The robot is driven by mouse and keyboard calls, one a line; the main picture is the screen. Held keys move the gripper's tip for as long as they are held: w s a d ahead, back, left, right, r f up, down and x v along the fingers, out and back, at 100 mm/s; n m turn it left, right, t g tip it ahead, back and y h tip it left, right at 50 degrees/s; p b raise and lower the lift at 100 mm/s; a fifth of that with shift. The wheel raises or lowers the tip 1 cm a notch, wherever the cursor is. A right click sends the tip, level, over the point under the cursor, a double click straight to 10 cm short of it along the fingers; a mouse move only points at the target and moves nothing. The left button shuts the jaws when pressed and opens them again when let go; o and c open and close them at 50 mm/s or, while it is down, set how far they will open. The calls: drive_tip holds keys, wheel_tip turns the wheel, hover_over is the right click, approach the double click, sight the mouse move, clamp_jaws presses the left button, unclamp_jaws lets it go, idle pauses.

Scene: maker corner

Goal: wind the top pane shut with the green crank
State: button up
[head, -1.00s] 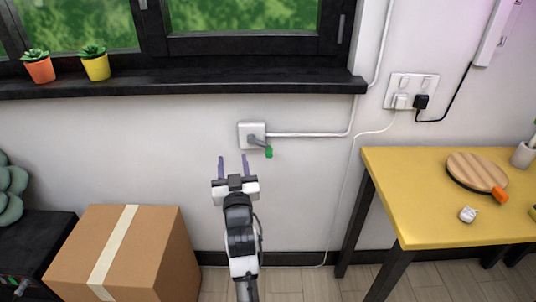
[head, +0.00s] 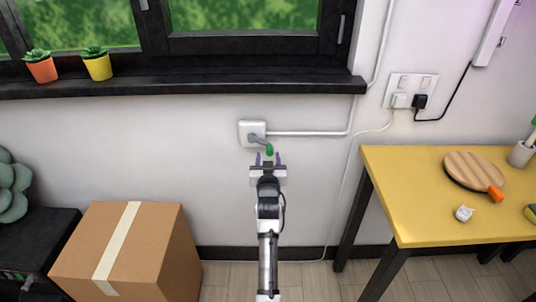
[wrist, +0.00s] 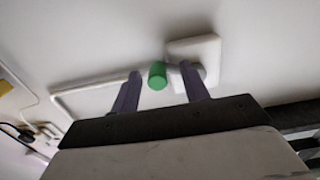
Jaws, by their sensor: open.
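The green crank knob (head: 270,150) sits at the end of a grey arm on a white wall plate (head: 247,130) under the window sill. The crank arm points to the lower right. My gripper (head: 268,159) is open, its two fingers pointing at the wall just below the knob. The wall plate (wrist: 203,50) is behind the right finger. I cannot tell whether a finger touches the knob. The top pane is not clearly in view; only lower window glass shows.
A cardboard box (head: 165,245) stands on the floor at the left. A yellow table (head: 410,205) with a striped round paddle (head: 470,171) is at the right. A dark sill (head: 200,84) with potted plants runs above.

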drive_tip(key=shift+w, duration=0.95)
drive_tip(key=c, duration=0.9)
drive_tip(key=shift+a, duration=0.15)
clamp_jaws()
